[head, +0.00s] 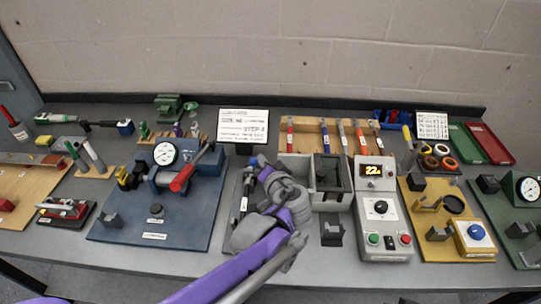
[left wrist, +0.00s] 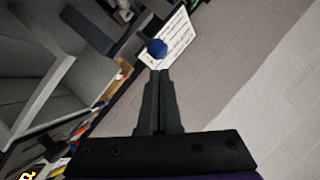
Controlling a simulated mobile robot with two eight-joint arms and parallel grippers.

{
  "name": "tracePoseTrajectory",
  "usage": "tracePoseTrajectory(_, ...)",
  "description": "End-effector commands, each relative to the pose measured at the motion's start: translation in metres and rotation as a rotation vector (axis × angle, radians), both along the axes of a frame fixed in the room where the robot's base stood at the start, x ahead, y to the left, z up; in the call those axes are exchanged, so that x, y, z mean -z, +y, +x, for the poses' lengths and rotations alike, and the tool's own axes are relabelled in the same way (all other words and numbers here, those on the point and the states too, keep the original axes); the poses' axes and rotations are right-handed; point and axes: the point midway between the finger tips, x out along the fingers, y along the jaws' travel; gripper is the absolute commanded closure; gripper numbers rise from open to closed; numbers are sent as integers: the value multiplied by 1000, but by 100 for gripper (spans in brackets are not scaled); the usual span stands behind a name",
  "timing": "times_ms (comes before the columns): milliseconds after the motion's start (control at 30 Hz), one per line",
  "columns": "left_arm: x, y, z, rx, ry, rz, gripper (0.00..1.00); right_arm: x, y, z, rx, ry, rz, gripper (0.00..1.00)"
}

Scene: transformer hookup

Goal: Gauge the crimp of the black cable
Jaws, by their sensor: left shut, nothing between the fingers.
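My left gripper shows in the left wrist view (left wrist: 158,78) with its two dark fingers together and nothing between them. In the head view its grey wrist covers the middle of the bench and mostly hides the fingers. A blue round end (left wrist: 157,48) shows just beyond the fingertips, apart or touching I cannot tell. A dark rod with pale labels (head: 245,190) stands left of my wrist; I cannot tell if it is the black cable. A dial gauge (head: 165,153) is on the blue plate (head: 185,225) at left. Another dial gauge (head: 528,189) is at far right. My right gripper is not in view.
A control box with a lit display (head: 376,171) stands right of my arm. A written card (head: 243,125) stands at the back. The bench is crowded; its front strip (head: 320,262) is clear.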

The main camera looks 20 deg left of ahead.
Motion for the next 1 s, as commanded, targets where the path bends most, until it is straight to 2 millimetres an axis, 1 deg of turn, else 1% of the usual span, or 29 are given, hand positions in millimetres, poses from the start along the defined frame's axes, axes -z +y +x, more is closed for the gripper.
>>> tracePoseTrajectory(33,-2,4,-1,-2,-11,-31,100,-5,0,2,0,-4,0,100)
tracePoseTrajectory(167,0,9,-2,-2,-29,-94,100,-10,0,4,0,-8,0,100)
tracePoseTrajectory(500,4,14,-4,1,-26,-88,100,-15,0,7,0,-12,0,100)
tracePoseTrajectory(1000,5,15,-4,1,-24,-86,100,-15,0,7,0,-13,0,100)
